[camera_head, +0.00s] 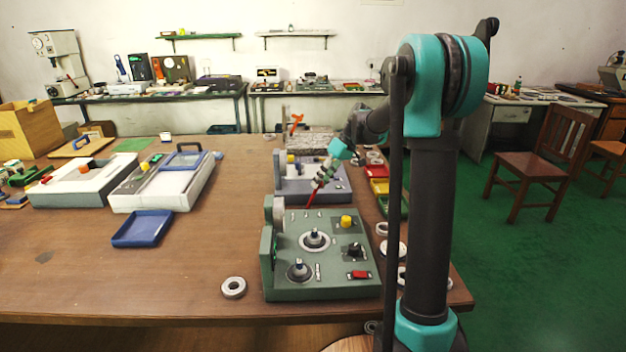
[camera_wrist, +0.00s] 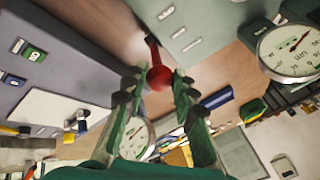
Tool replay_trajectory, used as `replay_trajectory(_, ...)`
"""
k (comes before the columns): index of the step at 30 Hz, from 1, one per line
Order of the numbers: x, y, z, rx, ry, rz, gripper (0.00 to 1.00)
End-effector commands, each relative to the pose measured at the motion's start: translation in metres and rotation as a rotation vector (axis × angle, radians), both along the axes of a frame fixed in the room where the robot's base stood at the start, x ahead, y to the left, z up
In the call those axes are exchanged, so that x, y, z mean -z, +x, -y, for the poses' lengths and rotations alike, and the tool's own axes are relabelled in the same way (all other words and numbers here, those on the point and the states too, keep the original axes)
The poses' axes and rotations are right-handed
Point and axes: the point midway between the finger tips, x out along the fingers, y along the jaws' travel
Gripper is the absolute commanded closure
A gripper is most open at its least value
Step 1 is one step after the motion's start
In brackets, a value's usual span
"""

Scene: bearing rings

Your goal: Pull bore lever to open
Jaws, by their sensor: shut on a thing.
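The bore lever is a red rod with a round red knob (camera_wrist: 159,77), seen in the wrist view between the two green fingers of my gripper (camera_wrist: 157,84). Its rod (camera_wrist: 152,50) runs up from the knob toward a gap between grey-green housings. In the head view the red lever (camera_head: 311,199) shows small and slanted, behind the green control box (camera_head: 290,284). My gripper (camera_head: 318,182) reaches down to it from the upper right. The fingers are shut on the knob. The lever's pivot is not clear in either view.
A grey device (camera_head: 335,195) stands just behind the green box. A white dial gauge (camera_wrist: 290,50) shows in the wrist view. Metal rings (camera_head: 233,287) lie on the table at both sides of the box. A blue tray (camera_head: 143,229) lies left, with bare table between.

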Motion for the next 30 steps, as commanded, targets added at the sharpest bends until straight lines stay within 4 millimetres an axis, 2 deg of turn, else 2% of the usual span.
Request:
replay_trajectory(9, 0.008, 0.0, 0.015, 0.002, -0.007, 0.0, 1.0)
replay_trajectory(23, 0.01, 0.001, 0.018, 0.005, -0.009, 0.0, 1.0)
replay_trajectory(24, 0.01, 0.001, 0.019, 0.006, -0.008, 0.0, 0.72)
replay_trajectory(28, 0.009, 0.001, 0.018, 0.005, -0.007, 0.0, 0.56)
replay_trajectory(30, 0.009, 0.001, 0.017, 0.005, -0.006, 0.0, 0.53)
